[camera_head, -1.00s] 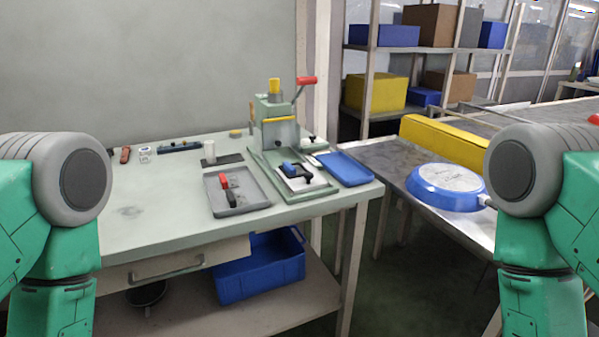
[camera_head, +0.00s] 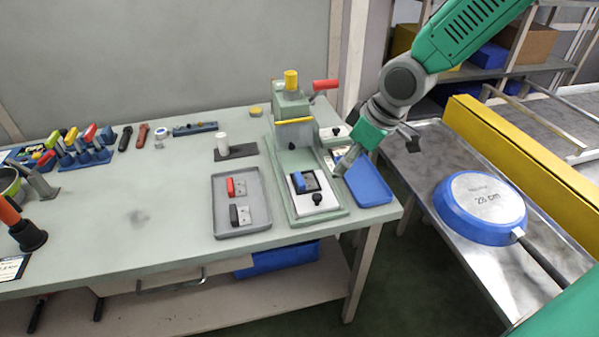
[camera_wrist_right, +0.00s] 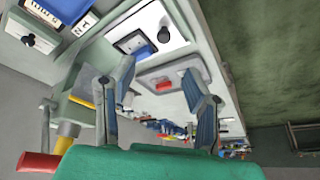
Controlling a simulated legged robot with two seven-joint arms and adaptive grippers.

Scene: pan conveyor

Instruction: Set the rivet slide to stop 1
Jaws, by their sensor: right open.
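A pale green press (camera_head: 292,105) with a yellow top and a red lever (camera_head: 325,85) stands at the back right of the bench. At its right side is a small white plate with a black knob (camera_head: 336,131), which looks like the rivet slide; its stop marks are too small to read. A similar white block with a black knob shows at upper left in the right wrist view (camera_wrist_right: 27,40). My right gripper (camera_head: 378,154) is open and empty, just right of this plate and above the blue tray (camera_head: 368,190). My left gripper is out of view.
The press base holds a white plate (camera_head: 315,203) with a blue-handled part. A grey tray (camera_head: 230,223) with red and black handles lies left of it. A blue pan (camera_head: 480,208) rests on the metal table at right. The bench's middle is clear.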

